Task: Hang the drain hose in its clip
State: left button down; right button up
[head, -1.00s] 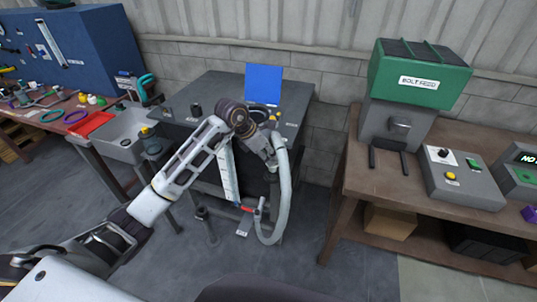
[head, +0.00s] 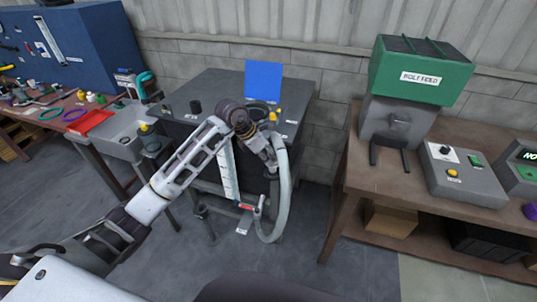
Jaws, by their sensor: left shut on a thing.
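The drain hose (head: 286,195) is a pale grey tube that loops down along the right front of a dark grey cabinet (head: 215,92). Its lower end bends up near a red-handled part (head: 248,208) low on the cabinet front. My left gripper (head: 268,150) is at the hose's upper end, in front of the cabinet's top edge, and is shut on it. The fingertips are partly hidden by my wrist. A white scale strip (head: 228,172) stands beside the gripper. I cannot make out the clip clearly. My right gripper is not in view.
A blue panel (head: 263,82) stands on the cabinet top. A wooden bench (head: 350,185) with a green bolt feeder (head: 420,72) and a control box (head: 462,178) is on the right. Floor between is clear.

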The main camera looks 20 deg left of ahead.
pick_arm(q)
jog(key=shift+a+f+b, duration=0.1)
jog(key=shift+f+b, duration=0.7)
jog(key=shift+f, duration=0.3)
jog(key=shift+f+b, duration=0.4)
jog(key=shift+f, duration=0.15)
jog(key=shift+f+b, duration=0.55)
jog(key=shift+f, duration=0.2)
jog(key=c, duration=0.9)
grip_release()
jog(key=v, duration=0.8)
dwell(0.5)
jog(key=shift+r, duration=0.2)
